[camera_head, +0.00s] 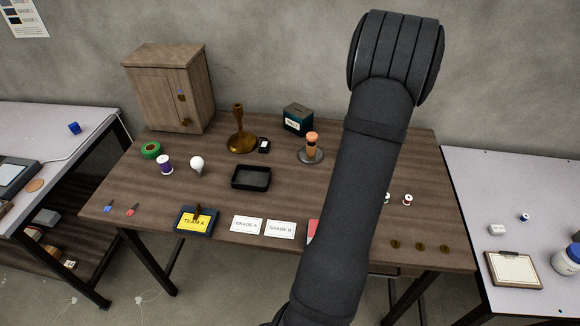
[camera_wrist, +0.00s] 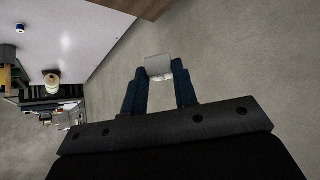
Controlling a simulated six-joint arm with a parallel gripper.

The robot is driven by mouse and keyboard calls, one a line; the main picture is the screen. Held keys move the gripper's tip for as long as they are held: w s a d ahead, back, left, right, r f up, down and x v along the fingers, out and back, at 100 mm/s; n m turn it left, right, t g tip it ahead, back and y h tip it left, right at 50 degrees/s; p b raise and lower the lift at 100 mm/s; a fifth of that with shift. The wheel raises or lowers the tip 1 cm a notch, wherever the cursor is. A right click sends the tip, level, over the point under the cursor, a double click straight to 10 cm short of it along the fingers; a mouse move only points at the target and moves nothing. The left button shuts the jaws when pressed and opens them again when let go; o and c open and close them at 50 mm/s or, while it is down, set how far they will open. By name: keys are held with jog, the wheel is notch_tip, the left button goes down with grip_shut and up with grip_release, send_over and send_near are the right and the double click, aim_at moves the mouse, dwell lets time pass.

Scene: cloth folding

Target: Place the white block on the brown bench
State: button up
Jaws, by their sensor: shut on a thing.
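My gripper (camera_wrist: 160,72) shows in the wrist view with its two dark blue fingers shut on a pale white block (camera_wrist: 158,64). The floor shows behind the block, with no surface touching it in that view. The brown bench (camera_head: 205,150) fills the middle of the head view, with many objects on its wooden top. My raised arm crosses the right part of the bench and hides some of what lies there. My gripper and the held block do not show in the head view.
A grey-white table (camera_head: 465,185) stands right of the bench, with a small white item (camera_head: 497,229), a clipboard (camera_head: 513,269) and a bottle. A black tray (camera_head: 251,178), cards and a candlestick (camera_head: 240,140) sit on the bench. Bare wood lies between the tray and the cards.

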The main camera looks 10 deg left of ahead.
jog(key=w+a+n+t+y, duration=0.1)
jog(key=w+a+n+y, duration=0.2)
jog(key=a, duration=1.2)
jog(key=n+y, duration=0.6)
jog(key=n, duration=0.3)
send_over(182, 147)
jog(key=s+d, duration=0.1)
jog(key=s, duration=0.2)
notch_tip(182, 147, down, 18)
jog(key=shift+s+d+r, duration=0.1)
jog(key=shift+d+r, duration=0.05)
jog(key=shift+r, duration=0.05)
jog(key=shift+f, duration=2.05)
jog(key=shift+t, duration=0.3)
